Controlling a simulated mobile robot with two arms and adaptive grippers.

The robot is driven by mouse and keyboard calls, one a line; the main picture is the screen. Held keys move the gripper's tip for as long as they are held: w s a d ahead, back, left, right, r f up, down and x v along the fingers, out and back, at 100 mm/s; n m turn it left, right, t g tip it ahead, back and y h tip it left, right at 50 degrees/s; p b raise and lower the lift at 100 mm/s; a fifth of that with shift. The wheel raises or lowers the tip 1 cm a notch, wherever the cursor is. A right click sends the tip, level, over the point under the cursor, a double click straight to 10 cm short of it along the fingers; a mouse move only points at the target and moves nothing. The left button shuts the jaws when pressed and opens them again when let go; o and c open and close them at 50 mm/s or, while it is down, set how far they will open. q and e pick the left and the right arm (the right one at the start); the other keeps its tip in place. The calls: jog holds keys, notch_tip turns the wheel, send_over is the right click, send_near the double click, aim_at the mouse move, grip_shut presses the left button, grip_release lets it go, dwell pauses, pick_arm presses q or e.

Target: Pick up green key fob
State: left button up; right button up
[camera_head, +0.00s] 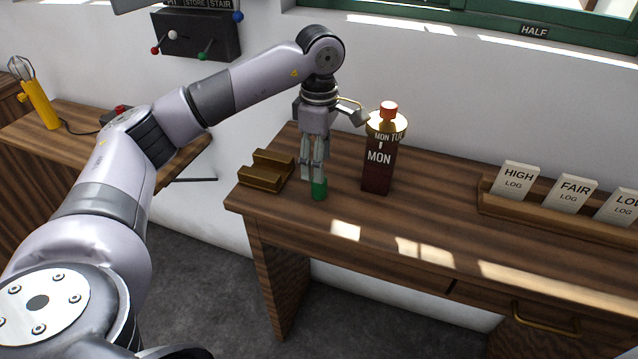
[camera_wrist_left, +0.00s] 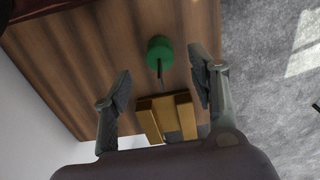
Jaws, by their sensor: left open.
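The green key fob (camera_head: 319,189) is a small green cylinder on the wooden desk (camera_head: 430,225), near its left front corner. In the left wrist view the fob (camera_wrist_left: 159,52) shows as a round green top with a thin dark piece on it, lying between the two fingers and beyond their tips. My left gripper (camera_head: 313,177) points down right at the fob, with its fingers partly in front of it. In the left wrist view its fingers (camera_wrist_left: 161,76) are spread apart with nothing between the pads. My right gripper is not in view.
A brown stepped block (camera_head: 266,172) stands just left of the fob. A dark "MON" block (camera_head: 377,170) with a gold ring and red top stands to the right. A card rack (camera_head: 545,216) lies far right. The desk front is clear.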

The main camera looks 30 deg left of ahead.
pick_arm(q)
jog(key=shift+f+p, duration=0.7)
jog(key=shift+f, duration=2.45)
jog(key=shift+c, duration=0.2)
grip_shut()
